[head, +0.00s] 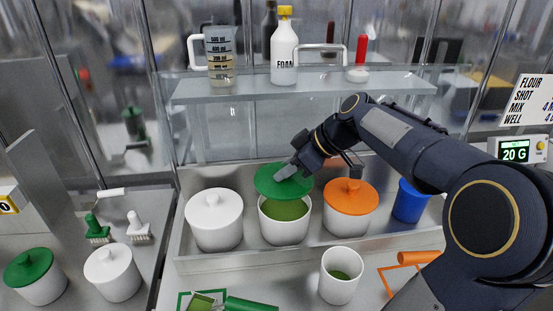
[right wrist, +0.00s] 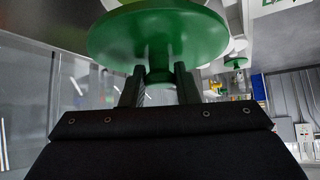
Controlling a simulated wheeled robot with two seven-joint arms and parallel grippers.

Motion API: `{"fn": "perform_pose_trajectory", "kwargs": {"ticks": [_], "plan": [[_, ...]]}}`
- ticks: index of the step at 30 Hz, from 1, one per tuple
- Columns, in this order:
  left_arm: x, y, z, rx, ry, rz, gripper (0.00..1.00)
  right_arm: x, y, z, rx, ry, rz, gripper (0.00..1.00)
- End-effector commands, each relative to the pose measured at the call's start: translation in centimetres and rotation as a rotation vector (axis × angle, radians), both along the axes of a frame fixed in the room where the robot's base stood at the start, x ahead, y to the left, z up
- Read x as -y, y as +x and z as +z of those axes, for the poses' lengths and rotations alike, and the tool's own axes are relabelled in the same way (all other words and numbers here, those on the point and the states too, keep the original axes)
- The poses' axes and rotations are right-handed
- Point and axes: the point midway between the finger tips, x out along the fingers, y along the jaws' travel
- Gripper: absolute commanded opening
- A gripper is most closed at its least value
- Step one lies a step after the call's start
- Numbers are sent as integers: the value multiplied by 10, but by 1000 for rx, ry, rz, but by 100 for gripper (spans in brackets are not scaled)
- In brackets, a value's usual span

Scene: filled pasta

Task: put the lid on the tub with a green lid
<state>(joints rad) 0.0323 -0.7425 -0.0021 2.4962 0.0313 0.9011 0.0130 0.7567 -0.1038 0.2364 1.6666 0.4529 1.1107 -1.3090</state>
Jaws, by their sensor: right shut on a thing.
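The green lid (head: 270,184) is held by its knob in my right gripper (head: 288,171). It hangs above the back part of an open white tub (head: 284,231) with green filling (head: 284,209). The front of the tub's opening shows below the lid; the back rim is hidden. The lid looks apart from the rim and slightly tilted. In the right wrist view, the two fingers (right wrist: 158,88) close on the knob under the lid's green disc (right wrist: 150,38). My left gripper is not in view.
A white-lidded tub (head: 214,222) stands to the left and an orange-lidded tub (head: 350,208) close on the right. A blue cup (head: 409,202) is further right. A shelf (head: 300,85) with bottles runs above. Another green-lidded tub (head: 38,277) stands far left; a white cup (head: 340,275) is in front.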

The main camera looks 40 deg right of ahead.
Motion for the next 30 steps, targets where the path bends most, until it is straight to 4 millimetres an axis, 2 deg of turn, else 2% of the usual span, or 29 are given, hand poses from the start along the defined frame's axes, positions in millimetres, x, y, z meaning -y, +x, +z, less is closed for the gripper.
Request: {"fn": "perform_pose_trajectory", "kwargs": {"ticks": [8, 16, 21, 30], "plan": [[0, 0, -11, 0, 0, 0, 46, 0, 0, -18, -1, 1, 0, 3], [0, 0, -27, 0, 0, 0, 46, 0, 0, -44, -2, 1, -1, 3], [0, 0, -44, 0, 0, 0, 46, 0, 0, -60, 0, 0, 0, 3], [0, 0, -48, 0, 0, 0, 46, 0, 0, -63, 0, 0, 0, 3]]}}
